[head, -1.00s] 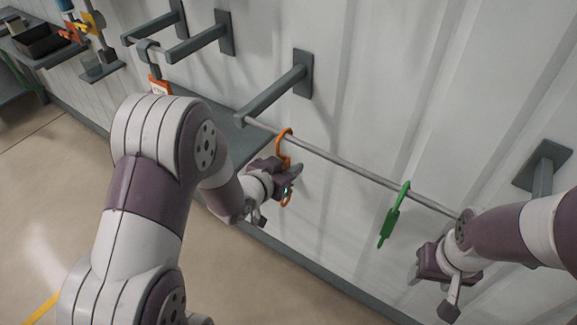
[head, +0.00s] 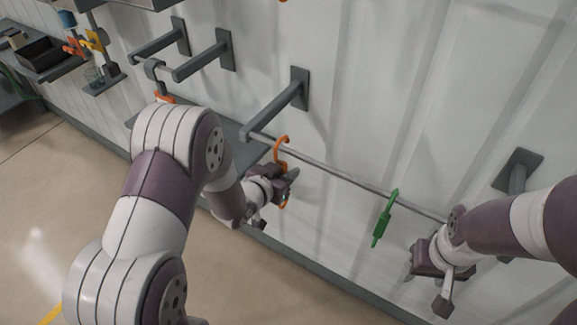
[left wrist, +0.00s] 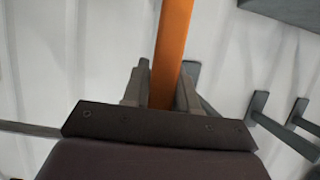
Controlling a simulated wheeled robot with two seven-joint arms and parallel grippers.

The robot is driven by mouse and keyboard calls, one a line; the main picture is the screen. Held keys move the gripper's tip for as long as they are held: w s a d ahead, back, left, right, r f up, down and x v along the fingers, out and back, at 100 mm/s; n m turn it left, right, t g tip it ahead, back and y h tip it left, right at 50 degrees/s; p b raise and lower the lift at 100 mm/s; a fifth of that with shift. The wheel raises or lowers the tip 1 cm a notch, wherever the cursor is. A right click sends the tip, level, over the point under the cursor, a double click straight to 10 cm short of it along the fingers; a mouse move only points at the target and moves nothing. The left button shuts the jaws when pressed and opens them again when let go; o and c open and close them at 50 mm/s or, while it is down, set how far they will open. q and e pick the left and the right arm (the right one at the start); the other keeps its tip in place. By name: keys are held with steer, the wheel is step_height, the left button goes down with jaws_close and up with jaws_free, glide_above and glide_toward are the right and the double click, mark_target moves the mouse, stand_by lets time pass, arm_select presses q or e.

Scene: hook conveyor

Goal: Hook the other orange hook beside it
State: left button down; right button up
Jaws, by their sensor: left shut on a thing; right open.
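My left gripper (head: 287,188) is shut on an orange hook (head: 280,149). The hook's curved top rises at the grey rail (head: 335,174), near its left end; I cannot tell whether it rests on the rail. In the left wrist view the orange shank (left wrist: 172,45) stands between the fingers (left wrist: 161,88) of this gripper. A green hook (head: 383,220) hangs on the rail further right, apart from the orange one. My right gripper (head: 430,284) is open and empty, below the rail's right end.
Grey wall brackets (head: 280,102) carry the rail in front of a white ribbed wall. More bracket arms (head: 202,60) and a hanging orange tag (head: 164,97) are at the left. A dark bin (head: 40,55) stands further back. The rail between the two hooks is clear.

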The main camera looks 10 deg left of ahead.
arm_select(q)
steer(key=v, duration=0.2)
steer(key=shift+s+a+f, duration=0.1)
steer(key=shift+s+a, duration=0.15)
steer(key=shift+s, duration=0.2)
steer(key=shift+s+a+p, duration=0.1)
steer(key=shift+s+p, duration=0.25)
steer(key=s+a, duration=0.3)
steer(key=s, duration=0.6)
steer(key=shift+p, duration=0.45)
arm_select(e)
steer(key=shift+s+a+r, duration=0.1)
steer(key=shift+s+r, duration=0.15)
steer(key=shift+r, duration=0.7)
arm_select(q)
steer(key=shift+a+f, duration=0.15)
